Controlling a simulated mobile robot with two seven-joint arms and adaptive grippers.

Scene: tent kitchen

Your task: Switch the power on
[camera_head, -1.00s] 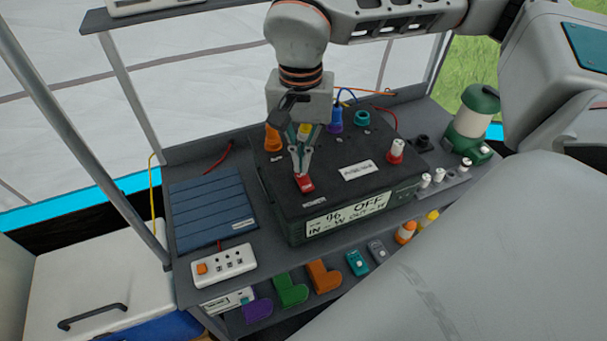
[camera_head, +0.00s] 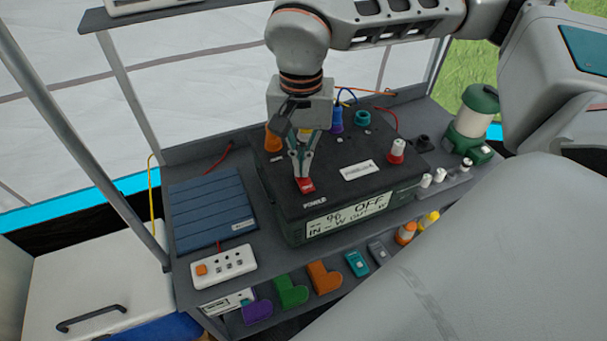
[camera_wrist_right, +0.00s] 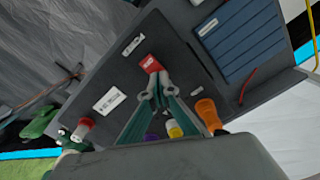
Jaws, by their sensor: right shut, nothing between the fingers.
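The black power station (camera_head: 275,196) stands on the grey shelf, and its front display (camera_head: 347,212) reads OFF. A red switch (camera_head: 306,186) sits on its top near the front edge, beside a small label that reads POWER. My right gripper (camera_head: 302,177) is shut and empty, pointing down with its fingertips at the red switch. In the right wrist view the red switch (camera_wrist_right: 151,64) lies just beyond the closed fingertips (camera_wrist_right: 158,82). Whether they touch it is hard to tell. My left gripper is out of view.
A blue solar panel (camera_head: 207,210) and a white power strip (camera_head: 223,267) lie at left. Orange, blue and teal plugs and a red-and-white knob (camera_head: 397,151) stand on the station's top. A green lantern (camera_head: 472,125) stands at right. Coloured blocks (camera_head: 291,290) line the lower front shelf.

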